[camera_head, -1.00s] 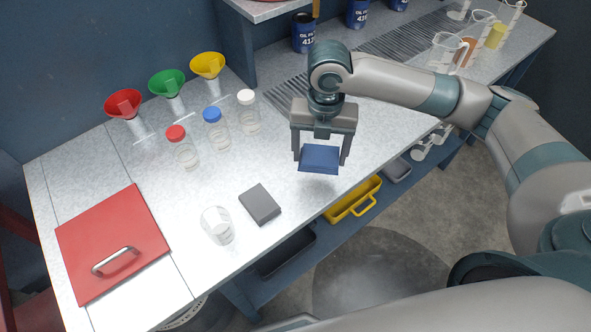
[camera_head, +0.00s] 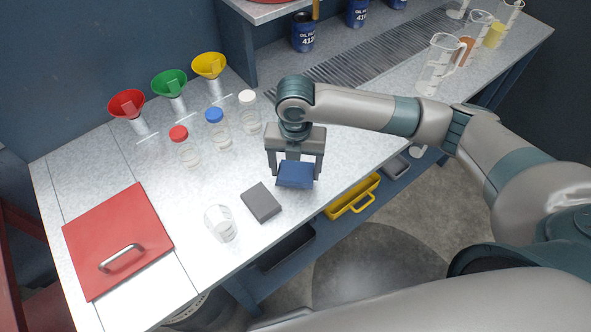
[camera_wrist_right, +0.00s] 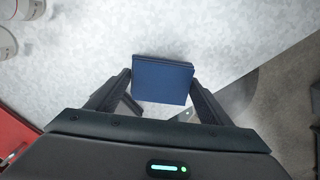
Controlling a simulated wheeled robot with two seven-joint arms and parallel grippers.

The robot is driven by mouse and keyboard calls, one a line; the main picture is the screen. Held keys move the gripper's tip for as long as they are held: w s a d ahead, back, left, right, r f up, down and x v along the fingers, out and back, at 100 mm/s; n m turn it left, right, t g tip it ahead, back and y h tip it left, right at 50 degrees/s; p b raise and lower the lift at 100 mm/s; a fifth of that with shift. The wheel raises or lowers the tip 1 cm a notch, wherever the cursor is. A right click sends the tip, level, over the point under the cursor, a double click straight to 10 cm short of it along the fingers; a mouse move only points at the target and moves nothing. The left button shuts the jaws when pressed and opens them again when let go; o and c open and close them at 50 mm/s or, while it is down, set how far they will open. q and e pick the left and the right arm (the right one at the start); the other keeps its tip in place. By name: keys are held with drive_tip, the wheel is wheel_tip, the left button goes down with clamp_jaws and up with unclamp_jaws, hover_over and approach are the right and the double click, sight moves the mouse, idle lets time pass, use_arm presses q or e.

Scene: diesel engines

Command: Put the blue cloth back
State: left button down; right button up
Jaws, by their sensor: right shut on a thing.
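The blue cloth (camera_head: 295,174) is a folded dark blue square between the fingertips of my right gripper (camera_head: 294,172). The right gripper is shut on it and holds it over the front part of the workbench, to the right of a grey folded block or cloth (camera_head: 261,202). In the right wrist view the blue cloth (camera_wrist_right: 163,82) sits between the two fingers, with the pale bench top beyond it. Whether it touches the bench is hard to tell. My left gripper is not in view.
A glass beaker (camera_head: 220,223) stands left of the grey piece. Capped bottles (camera_head: 217,130) and coloured funnels (camera_head: 170,85) stand behind. A red lid with a handle (camera_head: 117,240) lies at left. A yellow bin (camera_head: 351,197) is below the bench's front edge.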

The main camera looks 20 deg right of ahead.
sight(295, 170)
drive_tip(key=shift+f, duration=0.95)
drive_tip(key=shift+f, duration=0.15)
drive_tip(key=o, duration=1)
wheel_tip(295, 170, up, 11)
drive_tip(key=b, duration=0.2)
drive_tip(key=shift+f+b, duration=0.2)
drive_tip(key=shift+b, duration=0.1)
drive_tip(key=shift+r, duration=0.85)
